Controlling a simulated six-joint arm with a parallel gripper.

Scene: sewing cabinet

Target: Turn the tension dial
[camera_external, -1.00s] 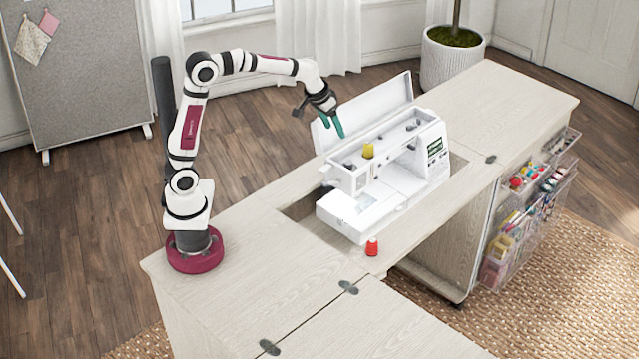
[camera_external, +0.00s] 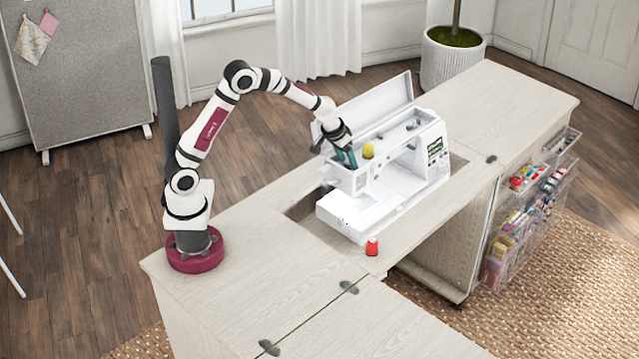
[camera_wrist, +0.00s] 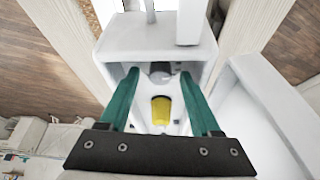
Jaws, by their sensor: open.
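The white sewing machine (camera_external: 350,217) stands in the cabinet's opening with its lid raised. In the wrist view, its top recess (camera_wrist: 115,72) holds a grey round knob (camera_wrist: 160,70) that looks like the tension dial. A yellow thread spool (camera_external: 368,151) stands in the same recess, and it also shows in the wrist view (camera_wrist: 161,110), nearer the camera than the knob. My gripper (camera_external: 347,160) points down at the left end of the machine's top. Its teal fingers (camera_wrist: 160,74) are open, one on each side of the knob. Contact cannot be told. In the external view the fingers hide the knob.
The raised lid (camera_external: 375,108) stands behind the machine, close to my gripper. Clear bins (camera_external: 520,215) of sewing supplies hang on the cabinet's right side.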

